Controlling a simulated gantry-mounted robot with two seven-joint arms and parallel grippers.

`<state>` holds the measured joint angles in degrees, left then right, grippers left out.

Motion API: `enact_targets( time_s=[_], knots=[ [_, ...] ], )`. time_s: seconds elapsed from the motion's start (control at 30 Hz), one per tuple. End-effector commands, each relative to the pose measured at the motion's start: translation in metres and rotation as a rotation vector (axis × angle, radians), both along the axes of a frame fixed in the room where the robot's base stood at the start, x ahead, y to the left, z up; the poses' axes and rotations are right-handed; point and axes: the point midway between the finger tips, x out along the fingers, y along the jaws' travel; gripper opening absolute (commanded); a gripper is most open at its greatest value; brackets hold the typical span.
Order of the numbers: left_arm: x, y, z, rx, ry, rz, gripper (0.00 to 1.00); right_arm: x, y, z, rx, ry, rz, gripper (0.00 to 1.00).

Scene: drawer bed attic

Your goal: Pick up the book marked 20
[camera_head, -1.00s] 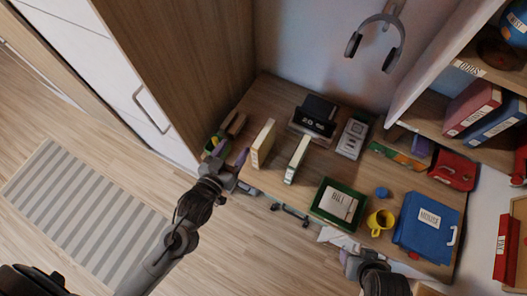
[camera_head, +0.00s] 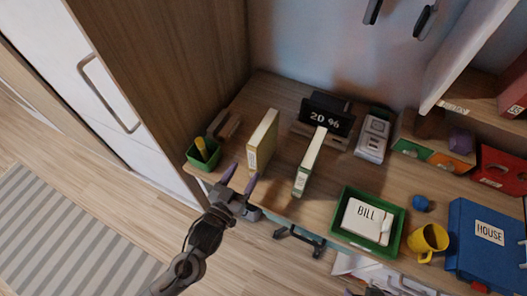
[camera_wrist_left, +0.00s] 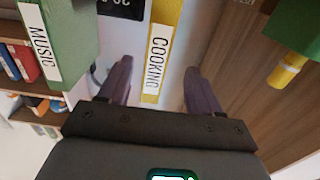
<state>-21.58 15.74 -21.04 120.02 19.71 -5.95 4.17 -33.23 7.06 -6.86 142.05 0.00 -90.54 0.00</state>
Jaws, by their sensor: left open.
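A black block marked "20 %" (camera_head: 325,118) stands at the back of the desk; its lower corner shows upside down in the left wrist view (camera_wrist_left: 121,8). I cannot tell whether it is a book. A yellow book marked "COOKING" (camera_wrist_left: 160,55) stands upright on the desk (camera_head: 263,140). A green book marked "MUSIC" (camera_wrist_left: 62,38) stands to its right (camera_head: 309,162). My left gripper (camera_head: 240,178) is open and empty at the desk's front edge, just short of the yellow book, which shows between its fingers. Of my right arm only dark bits show at the bottom edge.
A green pen cup (camera_head: 203,153) stands left of the gripper. A green tray (camera_head: 340,233) with a "BILL" paper, a yellow mug (camera_head: 427,243) and a blue "HOUSE" binder (camera_head: 483,245) lie to the right. A wooden cabinet side (camera_head: 165,70) bounds the left.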

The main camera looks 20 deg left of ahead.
Motion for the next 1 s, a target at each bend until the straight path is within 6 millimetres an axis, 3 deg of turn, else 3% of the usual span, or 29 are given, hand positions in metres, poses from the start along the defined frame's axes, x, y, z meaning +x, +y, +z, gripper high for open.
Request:
enact_targets(
  time_s=[0.3, 0.57, 1.0],
  knots=[
    [0.041, -0.004, -0.001, 0.001, -0.002, 0.001, 0.64, 0.000, 0.000, -0.009, -0.001, -0.001, 0.001, 0.58],
    [0.056, -0.007, 0.000, -0.001, -0.003, 0.000, 0.64, 0.000, 0.000, -0.012, 0.000, -0.001, 0.000, 0.58],
    [0.100, -0.014, 0.001, -0.001, -0.002, 0.001, 0.64, 0.000, 0.002, -0.025, 0.007, -0.001, -0.004, 0.58]
  ],
)
